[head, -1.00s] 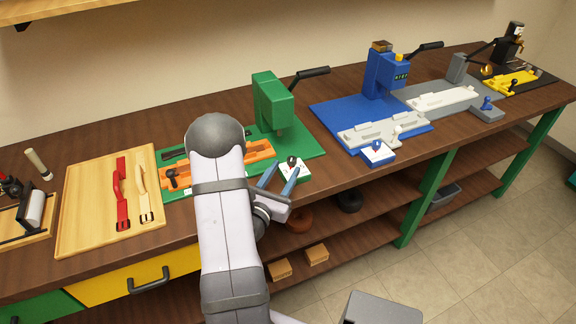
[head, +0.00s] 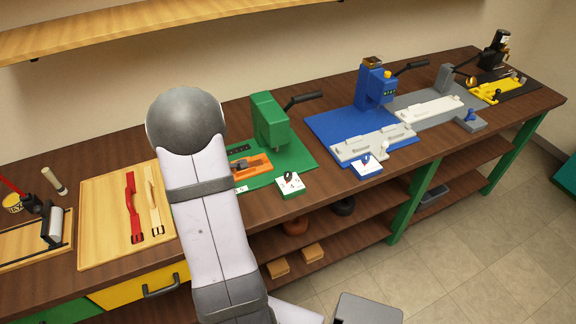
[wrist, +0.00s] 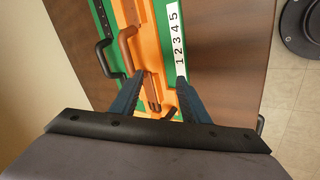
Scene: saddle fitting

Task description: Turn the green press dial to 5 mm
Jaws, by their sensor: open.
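The green press (head: 270,122) stands on its green base at the middle of the bench. Its dial (head: 290,183), a small green block with a white marked top and a dark knob, sits at the base's front right corner; its exact setting is too small to read. My gripper (wrist: 157,92) is open and empty in the wrist view, over the orange fixture (wrist: 136,60) on the green base. A white strip numbered 1 to 5 (wrist: 177,40) lies beside the fixture. The dial cannot be made out in the wrist view. In the head view my arm hides the gripper.
A wooden board (head: 95,237) with a red and a cream strap lies left of my arm. The blue press (head: 376,85) and a grey fixture (head: 375,143) stand to the right. The bench's front edge runs close by the dial.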

